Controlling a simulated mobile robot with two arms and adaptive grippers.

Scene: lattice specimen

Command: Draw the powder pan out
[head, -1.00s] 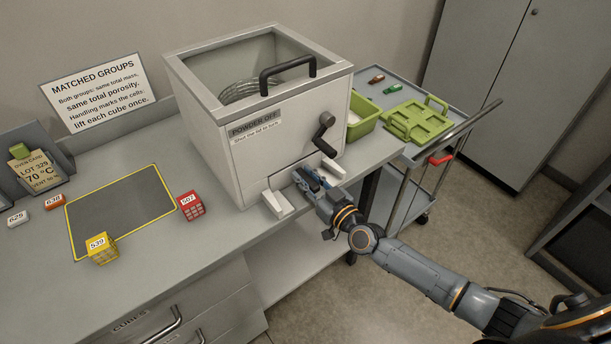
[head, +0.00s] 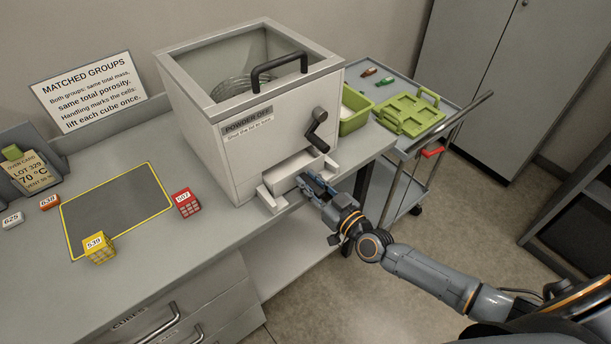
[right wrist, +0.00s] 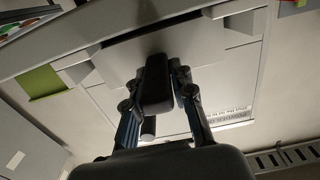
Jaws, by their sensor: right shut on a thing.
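The powder pan (head: 287,172) is a pale drawer low in the front of the white box (head: 225,150). It stands partly out, between two pale blocks on the bench. My right gripper (head: 306,184) is at the pan's front, shut on its dark handle. In the right wrist view the dark handle (right wrist: 157,85) lies between my fingers, against the pale pan front (right wrist: 192,58). The fingers hide part of the pan front in the head view. My left gripper is not in view.
A black crank (head: 317,130) sticks out just above the pan. The box lid has a black handle (head: 280,68). A red cube (head: 188,204) and a yellow cube (head: 99,248) stand left, by the dark mat (head: 115,210). A trolley (head: 440,125) stands right; floor is clear in front.

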